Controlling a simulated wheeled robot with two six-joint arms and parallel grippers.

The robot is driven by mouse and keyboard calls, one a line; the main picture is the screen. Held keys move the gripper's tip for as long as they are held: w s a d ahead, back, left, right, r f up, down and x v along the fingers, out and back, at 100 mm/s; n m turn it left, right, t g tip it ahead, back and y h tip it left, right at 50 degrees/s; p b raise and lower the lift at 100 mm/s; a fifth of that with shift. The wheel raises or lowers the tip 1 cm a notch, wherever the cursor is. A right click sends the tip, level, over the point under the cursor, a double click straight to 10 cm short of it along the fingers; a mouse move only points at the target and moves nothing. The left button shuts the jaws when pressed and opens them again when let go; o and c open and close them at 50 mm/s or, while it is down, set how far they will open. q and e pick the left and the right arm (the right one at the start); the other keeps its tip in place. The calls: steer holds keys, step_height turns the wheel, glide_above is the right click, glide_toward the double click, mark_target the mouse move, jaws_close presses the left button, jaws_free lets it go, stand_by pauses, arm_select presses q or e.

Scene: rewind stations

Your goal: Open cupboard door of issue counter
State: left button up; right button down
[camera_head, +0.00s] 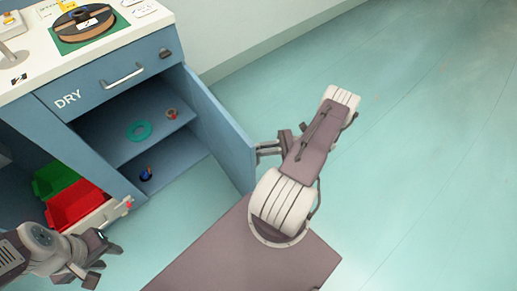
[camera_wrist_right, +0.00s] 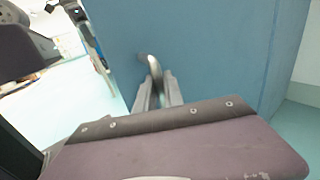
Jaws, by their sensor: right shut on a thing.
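The blue cupboard door (camera_head: 222,130) of the issue counter (camera_head: 95,75) stands swung open to the right, showing the shelves inside. In the right wrist view the door (camera_wrist_right: 210,50) fills the top, with a curved metal handle (camera_wrist_right: 152,64) on its face. My right gripper (camera_wrist_right: 157,88) is shut on this handle. In the head view the right gripper (camera_head: 266,150) is at the outer side of the door near its free edge; the handle is hidden there. My left gripper (camera_head: 105,264) is open and empty at the lower left, in front of the counter.
Inside the cupboard are a teal ring (camera_head: 139,131), a small reddish item (camera_head: 172,114) and a dark blue item (camera_head: 146,173). A green bin (camera_head: 55,178) and red bin (camera_head: 72,205) stand at the left. A closed DRY drawer (camera_head: 115,80) is above. The floor at the right is clear.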

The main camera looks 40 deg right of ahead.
steer(key=shift+s, duration=0.1)
steer(key=c, duration=1.5)
jaws_free()
steer(key=shift+o, duration=0.2)
steer(key=v, duration=0.9)
steer(key=shift+d, duration=0.1)
